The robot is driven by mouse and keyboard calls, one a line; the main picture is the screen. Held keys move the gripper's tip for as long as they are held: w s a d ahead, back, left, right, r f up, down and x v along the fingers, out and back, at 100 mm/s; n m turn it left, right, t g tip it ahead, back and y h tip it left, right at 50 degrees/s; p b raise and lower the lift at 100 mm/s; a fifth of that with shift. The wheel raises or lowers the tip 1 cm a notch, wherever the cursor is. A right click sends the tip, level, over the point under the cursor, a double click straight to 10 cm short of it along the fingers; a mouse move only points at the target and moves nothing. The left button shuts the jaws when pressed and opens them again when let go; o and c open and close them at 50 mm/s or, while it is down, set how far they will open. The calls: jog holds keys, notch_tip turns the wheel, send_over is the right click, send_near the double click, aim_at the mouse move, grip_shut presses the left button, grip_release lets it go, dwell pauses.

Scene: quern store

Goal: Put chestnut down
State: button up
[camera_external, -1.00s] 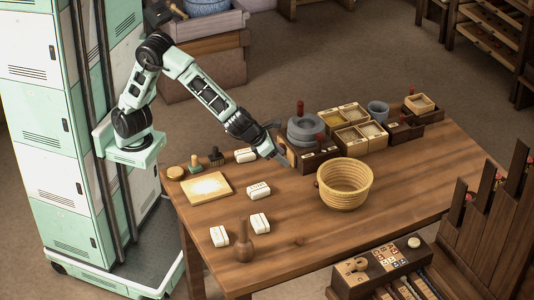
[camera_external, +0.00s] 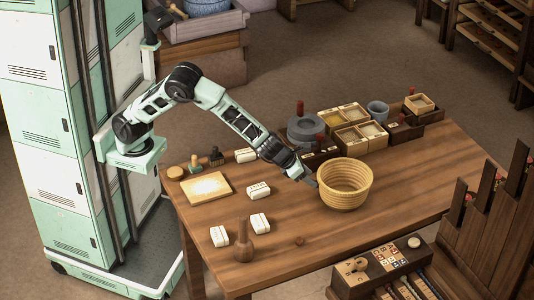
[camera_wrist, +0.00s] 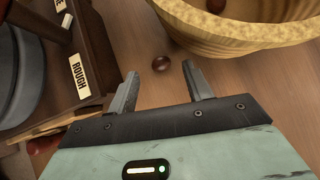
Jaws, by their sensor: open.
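A small, round, dark brown chestnut (camera_wrist: 161,63) shows in the wrist view, in the gap between my fingertips and just beside the basket. It looks to be on the table top; I cannot tell whether a finger touches it. My gripper (camera_wrist: 160,72) is open, with a finger on each side of that gap. In the external view my gripper (camera_external: 312,182) is low over the table at the left side of the woven basket (camera_external: 345,188), and the chestnut cannot be made out there. The basket (camera_wrist: 240,32) fills the upper right of the wrist view, with a brown round thing (camera_wrist: 216,5) inside.
A quern (camera_external: 306,130) on a dark stand is close behind my gripper; its label "ROUGH" (camera_wrist: 79,76) shows in the wrist view. Divided boxes (camera_external: 352,125) stand behind the basket. White blocks (camera_external: 259,190) and a brown bottle (camera_external: 243,243) are at left. The table's front right is clear.

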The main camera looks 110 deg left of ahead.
jog(key=x, duration=0.2)
jog(key=shift+w+a+f, duration=0.1)
jog(key=shift+w+f, duration=0.1)
jog(key=shift+f, duration=0.05)
jog(key=c, duration=1.1)
jog(key=shift+s+r, duration=0.15)
jog(key=shift+r, duration=0.35)
notch_tip(320, 180, up, 6)
jog(key=p, duration=0.3)
jog(key=s+d+b, duration=0.2)
jog(key=s+d, duration=1.2)
